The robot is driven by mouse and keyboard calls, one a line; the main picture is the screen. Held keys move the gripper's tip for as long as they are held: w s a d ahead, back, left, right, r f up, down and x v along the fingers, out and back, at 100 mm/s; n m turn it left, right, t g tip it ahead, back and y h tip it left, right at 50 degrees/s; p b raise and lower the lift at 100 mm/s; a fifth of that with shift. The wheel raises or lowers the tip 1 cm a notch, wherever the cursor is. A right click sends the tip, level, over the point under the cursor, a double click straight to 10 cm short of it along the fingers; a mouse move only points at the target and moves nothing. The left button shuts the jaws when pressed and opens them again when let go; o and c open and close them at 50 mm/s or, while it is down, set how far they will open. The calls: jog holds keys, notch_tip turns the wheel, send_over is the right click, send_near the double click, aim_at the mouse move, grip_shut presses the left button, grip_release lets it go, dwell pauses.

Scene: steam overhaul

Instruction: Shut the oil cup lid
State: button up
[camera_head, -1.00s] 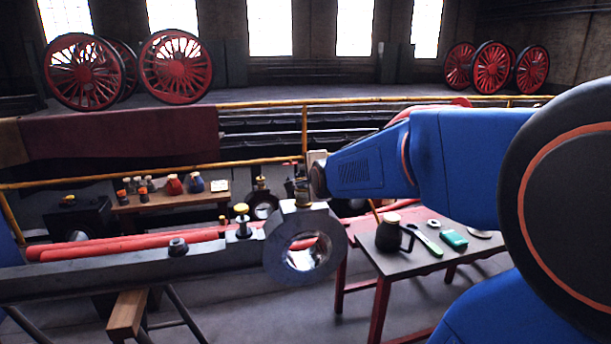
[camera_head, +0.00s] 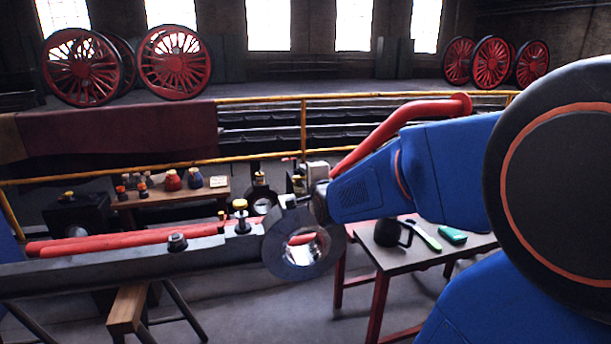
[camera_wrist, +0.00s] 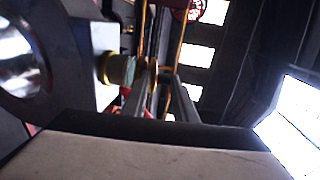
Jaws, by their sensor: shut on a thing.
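The oil cup is a small brass fitting on top of the rod's round grey end (camera_head: 272,252), and is partly hidden by my gripper in the head view. In the wrist view the brass oil cup (camera_wrist: 120,69) lies sideways next to the grey ring (camera_wrist: 38,62). My gripper (camera_wrist: 160,82) has its two thin fingers close together at the cup's top end. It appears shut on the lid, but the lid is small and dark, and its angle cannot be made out. In the head view my wrist reaches the cup from the right.
A second fitting with a yellow cap (camera_head: 240,205) stands on the rod (camera_head: 110,268) to the left. A table (camera_head: 415,258) at the right holds a dark jug (camera_head: 386,233), a green-handled tool (camera_head: 427,236) and a green item (camera_head: 452,235). A wooden bench with bottles stands behind.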

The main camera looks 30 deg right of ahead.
jog(key=shift+s+a+f+t, duration=0.1)
jog(key=shift+s+f+t, duration=0.05)
jog(key=shift+f+t, duration=0.3)
dwell(0.3)
dwell(1.2)
jog(key=o, duration=0.9)
jog(key=shift+s, duration=0.1)
